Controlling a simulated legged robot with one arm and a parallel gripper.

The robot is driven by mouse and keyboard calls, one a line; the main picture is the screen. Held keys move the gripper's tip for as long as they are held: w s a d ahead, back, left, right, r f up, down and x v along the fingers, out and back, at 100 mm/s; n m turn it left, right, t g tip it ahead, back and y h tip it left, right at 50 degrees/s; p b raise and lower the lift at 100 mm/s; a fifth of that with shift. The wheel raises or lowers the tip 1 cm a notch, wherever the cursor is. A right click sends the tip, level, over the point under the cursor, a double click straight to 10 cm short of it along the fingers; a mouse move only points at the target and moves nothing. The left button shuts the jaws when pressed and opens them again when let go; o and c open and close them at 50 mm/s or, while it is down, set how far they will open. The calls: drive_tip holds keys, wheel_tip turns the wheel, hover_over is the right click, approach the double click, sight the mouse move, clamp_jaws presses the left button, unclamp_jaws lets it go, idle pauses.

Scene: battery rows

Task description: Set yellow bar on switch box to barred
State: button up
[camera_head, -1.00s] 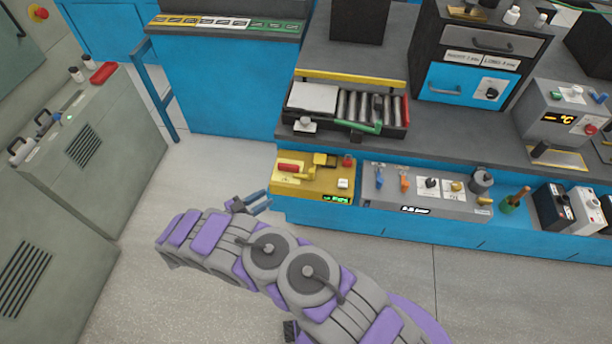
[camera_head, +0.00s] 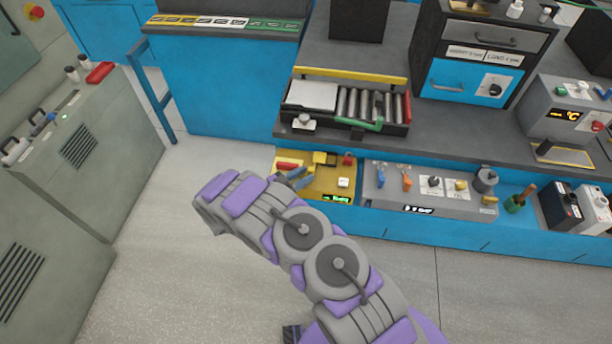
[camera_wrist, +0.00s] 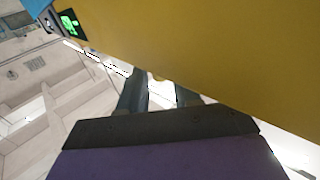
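A yellow box (camera_head: 330,188) stands on the low blue shelf, with a red handle, a yellow block or bar (camera_head: 325,158), a red knob, a white button and a green-lit display. I take it for the switch box; the bar's setting is too small to read. My gripper (camera_head: 297,178) is at the box's left side, overlapping its top left in the head view; contact cannot be told. In the wrist view my gripper (camera_wrist: 161,86) shows two separated dark fingers with nothing clearly between them. The box's plain yellow face (camera_wrist: 215,50) fills the upper right there.
A grey panel (camera_head: 385,198) with blue and orange levers and knobs stands right of the yellow box. A roller tray (camera_head: 300,122) with a yellow rail sits on the counter above. Grey cabinets (camera_head: 120,165) stand at left. The floor between is clear.

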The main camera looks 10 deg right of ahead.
drive_tip(key=shift+x, duration=0.85)
clamp_jaws()
